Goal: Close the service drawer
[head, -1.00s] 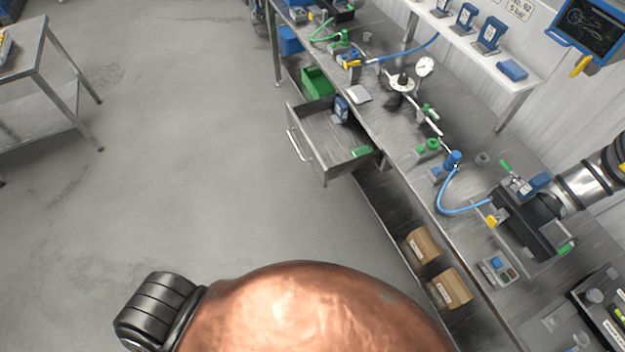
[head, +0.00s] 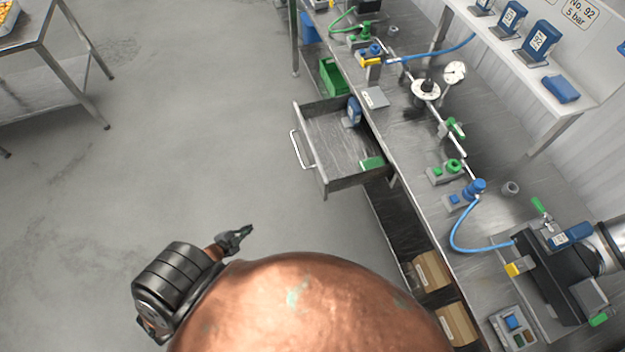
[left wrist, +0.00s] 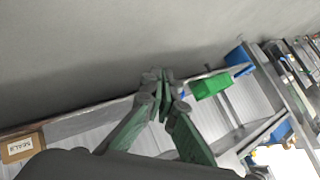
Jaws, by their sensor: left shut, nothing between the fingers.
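The service drawer (head: 338,183) is pulled out from the front of the workbench, with its bar handle (head: 301,150) facing the open floor. A blue device (head: 353,111) and a green block (head: 372,163) are inside it. My left gripper (head: 248,231) is in front of the drawer, to the lower left of the handle and apart from it. In the left wrist view its fingers (left wrist: 164,76) are together and empty. My right gripper is not in view.
The workbench (head: 400,143) carries hoses, valves and a gauge (head: 455,72). Cardboard boxes (head: 431,271) sit on its lower shelf and a green bin (head: 333,77) is beyond the drawer. A metal table (head: 40,60) stands at the far left. The floor between is clear.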

